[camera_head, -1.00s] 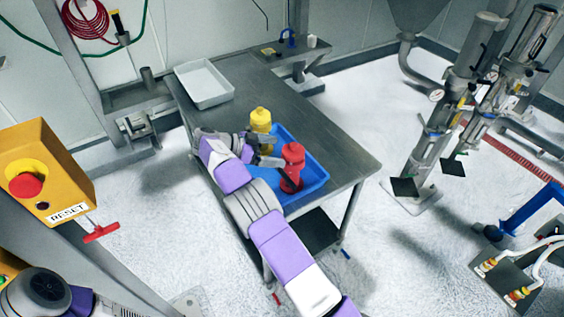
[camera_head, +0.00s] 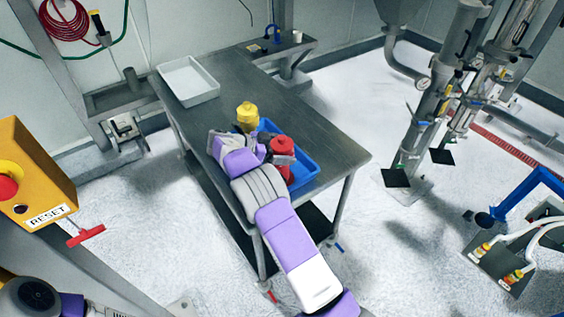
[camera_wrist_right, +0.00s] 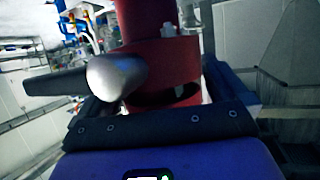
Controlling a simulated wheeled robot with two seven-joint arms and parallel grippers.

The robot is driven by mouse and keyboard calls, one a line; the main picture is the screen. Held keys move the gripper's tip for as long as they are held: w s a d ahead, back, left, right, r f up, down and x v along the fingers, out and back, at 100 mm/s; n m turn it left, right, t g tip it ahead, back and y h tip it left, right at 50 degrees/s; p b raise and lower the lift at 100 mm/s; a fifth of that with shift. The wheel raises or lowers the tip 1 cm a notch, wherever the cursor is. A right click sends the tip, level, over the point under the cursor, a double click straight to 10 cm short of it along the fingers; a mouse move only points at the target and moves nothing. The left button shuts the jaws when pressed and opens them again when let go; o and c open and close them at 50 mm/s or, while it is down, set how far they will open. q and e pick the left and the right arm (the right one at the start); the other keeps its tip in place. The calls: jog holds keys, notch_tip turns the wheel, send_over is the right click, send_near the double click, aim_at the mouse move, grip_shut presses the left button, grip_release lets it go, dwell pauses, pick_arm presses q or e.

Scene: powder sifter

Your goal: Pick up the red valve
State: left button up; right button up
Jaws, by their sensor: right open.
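The red valve (camera_head: 281,146) stands in the blue tray (camera_head: 312,166) on the metal table. My right gripper (camera_head: 270,154) is open at the valve's left side, and my arm hides the valve's lower part. In the right wrist view the red valve (camera_wrist_right: 155,70) fills the upper middle, very close. A dark bar with a rounded silver end crosses in front of it there. I cannot tell whether the fingers touch the valve. My left gripper is not in view.
A yellow valve (camera_head: 247,116) stands just behind my right gripper, by the tray. A white tray (camera_head: 188,81) sits at the table's far left. The table top (camera_head: 290,110) is bare behind and right of the blue tray.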

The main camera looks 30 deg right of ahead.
jog(key=c, duration=1.7)
jog(key=shift+r, duration=0.1)
jog(key=shift+c, duration=0.7)
